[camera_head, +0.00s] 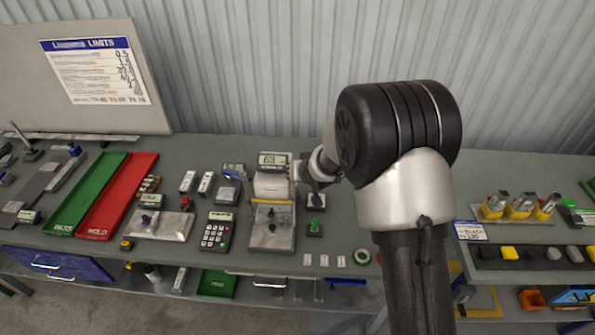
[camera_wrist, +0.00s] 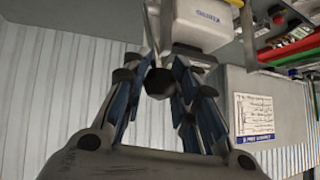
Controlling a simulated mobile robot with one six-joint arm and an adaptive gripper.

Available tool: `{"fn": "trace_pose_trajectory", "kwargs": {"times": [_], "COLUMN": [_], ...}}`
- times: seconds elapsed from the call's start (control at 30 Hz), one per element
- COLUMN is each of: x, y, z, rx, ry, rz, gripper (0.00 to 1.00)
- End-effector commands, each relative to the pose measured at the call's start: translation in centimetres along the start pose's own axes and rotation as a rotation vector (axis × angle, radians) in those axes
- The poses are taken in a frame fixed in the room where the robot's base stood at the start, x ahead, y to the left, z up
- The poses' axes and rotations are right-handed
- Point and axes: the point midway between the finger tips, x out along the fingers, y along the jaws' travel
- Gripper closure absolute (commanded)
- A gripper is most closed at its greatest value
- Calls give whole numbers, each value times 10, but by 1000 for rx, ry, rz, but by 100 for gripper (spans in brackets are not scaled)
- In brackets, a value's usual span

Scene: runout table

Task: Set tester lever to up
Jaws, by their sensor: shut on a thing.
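The tester (camera_head: 272,185) stands at the middle of the bench, with a pale housing, a small display on top and a grey base plate in front. Its white housing also shows at the top of the wrist view (camera_wrist: 205,22). The tester lever (camera_wrist: 153,35) is a thin rod ending in a dark round knob (camera_wrist: 158,82). My gripper (camera_wrist: 160,72) has its fingers on both sides of the knob and is shut on it. In the head view my wrist is at the tester's right side; the fingertips and lever are hard to make out there.
A green tray (camera_head: 90,195) and a red tray (camera_head: 122,190) lie to the left. A keypad unit (camera_head: 217,232) sits left of the tester's base. A sign board (camera_head: 98,70) stands behind.

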Motion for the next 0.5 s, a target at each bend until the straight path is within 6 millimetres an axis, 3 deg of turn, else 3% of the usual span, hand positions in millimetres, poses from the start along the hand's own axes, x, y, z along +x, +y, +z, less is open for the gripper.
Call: {"fn": "trace_pose_trajectory", "kwargs": {"times": [0.23,0.27,0.5], "x": [-1,-1,-1], "y": [0,-1,0], "z": [-8,-8,-5], "rx": [1,1,1], "ry": [16,16,10], "rz": [-3,-3,-2], "gripper": [100,73,57]}}
